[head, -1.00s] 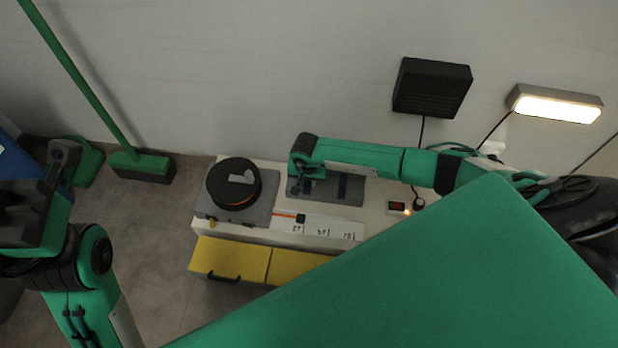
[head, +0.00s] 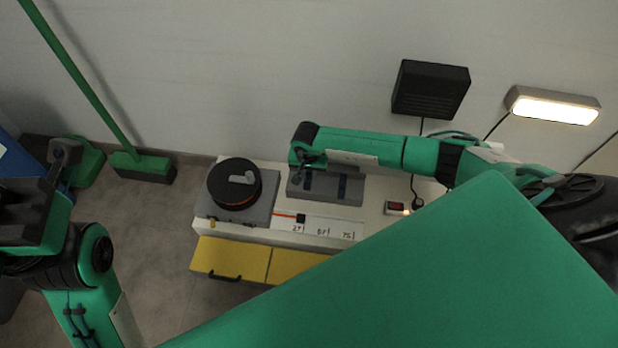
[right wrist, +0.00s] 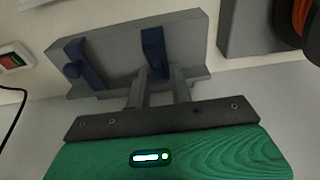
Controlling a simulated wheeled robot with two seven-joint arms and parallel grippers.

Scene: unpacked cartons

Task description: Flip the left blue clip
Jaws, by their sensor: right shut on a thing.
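The left blue clip (head: 308,181) is on a grey plate (head: 325,191) on the white bench, and the right blue clip (head: 342,187) is beside it. In the right wrist view the view is turned, so the left clip (right wrist: 153,50) appears right of the other clip (right wrist: 82,64). My right gripper (right wrist: 160,74) has its fingers at the lower end of the left clip, shut on it. In the head view this gripper (head: 307,160) is above the plate's far edge. My left gripper (head: 62,165) is far left, away from the bench; its jaws are unclear.
A round black dial (head: 226,181) sits on a grey box left of the plate. A slider scale (head: 320,228) and yellow drawers (head: 229,257) lie in front. A red switch (head: 396,206) is right of the plate. A green broom (head: 142,166) stands by the wall.

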